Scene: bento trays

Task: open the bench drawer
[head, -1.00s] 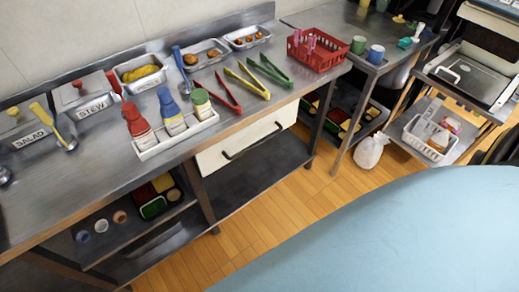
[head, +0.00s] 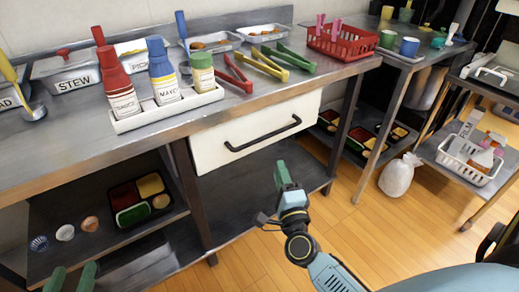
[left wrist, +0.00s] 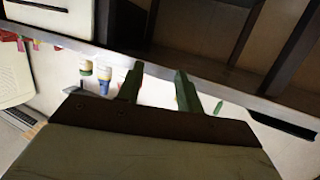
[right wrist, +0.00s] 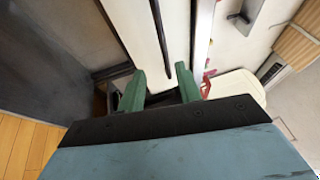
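The bench drawer (head: 215,150) has a white front under the metal bench top and looks shut. Its black bar handle (head: 262,136) runs along the front. My right gripper (head: 284,174) is in front of and below the drawer's right part, apart from the handle. In the right wrist view its green fingers (right wrist: 160,86) are open and empty, with the white drawer front (right wrist: 137,22) and dark handle (right wrist: 159,35) beyond them. My left gripper (head: 71,278) is low at the bottom left; in the left wrist view its fingers (left wrist: 158,88) are open and empty. The drawer front (left wrist: 60,18) shows at that view's upper left.
The bench top (head: 60,135) carries a white caddy (head: 170,108) of bottles, tongs and a red basket (head: 343,45). The lower shelf (head: 250,190) is below the drawer. A white bag (head: 398,176) stands on the floor at right. The wooden floor in front is clear.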

